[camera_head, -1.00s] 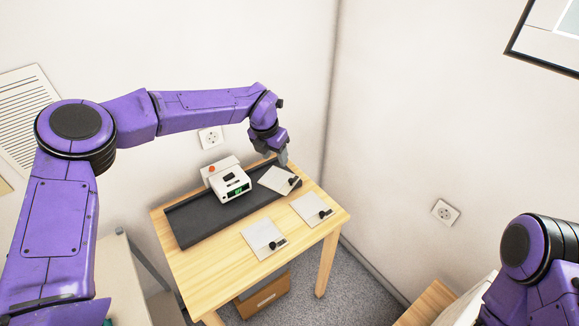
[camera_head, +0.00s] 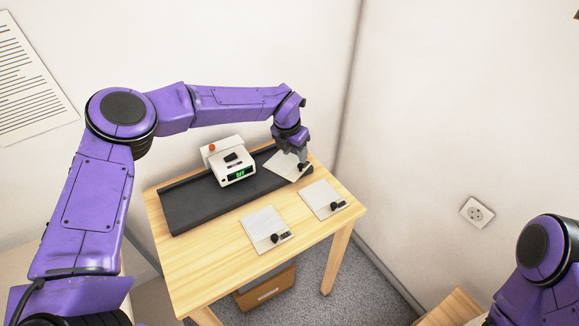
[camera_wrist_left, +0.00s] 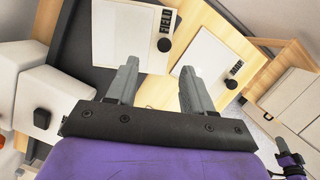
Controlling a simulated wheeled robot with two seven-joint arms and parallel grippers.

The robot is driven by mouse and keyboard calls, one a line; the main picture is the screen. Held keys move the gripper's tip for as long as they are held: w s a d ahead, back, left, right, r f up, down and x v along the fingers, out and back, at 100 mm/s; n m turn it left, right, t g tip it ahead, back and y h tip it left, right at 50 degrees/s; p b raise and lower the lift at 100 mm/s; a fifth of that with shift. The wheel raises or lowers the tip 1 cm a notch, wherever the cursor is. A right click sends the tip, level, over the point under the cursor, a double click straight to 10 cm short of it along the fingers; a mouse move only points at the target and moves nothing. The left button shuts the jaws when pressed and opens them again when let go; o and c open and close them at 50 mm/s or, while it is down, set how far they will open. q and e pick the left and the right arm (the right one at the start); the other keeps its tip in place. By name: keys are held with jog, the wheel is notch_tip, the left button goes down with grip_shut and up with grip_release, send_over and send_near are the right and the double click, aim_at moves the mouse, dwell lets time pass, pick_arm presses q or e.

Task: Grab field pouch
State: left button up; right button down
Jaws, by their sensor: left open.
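One piece (camera_head: 283,165) lies tilted on the dark belt, one (camera_head: 263,226) at the front, one (camera_head: 320,197) at the right. My left gripper (camera_head: 302,160) is open above the knob end of the belt piece; contact is unclear. In the left wrist view, its open fingers (camera_wrist_left: 158,78) straddle empty space, with one pale piece (camera_wrist_left: 128,32) ahead and another (camera_wrist_left: 200,58) to the right.
A white device (camera_head: 231,165) with a green display and red button stands on the dark belt (camera_head: 195,209), left of the gripper. The wooden table (camera_head: 212,258) has bare room at the front left. A brown box (camera_head: 266,287) sits below. Walls close in behind and right.

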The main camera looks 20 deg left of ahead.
aim_at(300, 165)
pick_arm(q)
jog(key=shift+x, duration=1)
jog(key=x, duration=0.1)
jog(key=p+x, duration=0.2)
jog(key=x, duration=0.1)
jog(key=shift+w+d, duration=0.3)
jog(key=shift+d, duration=0.05)
jog(key=shift+w+f, duration=0.15)
jog(key=shift+f, duration=0.3)
grip_shut()
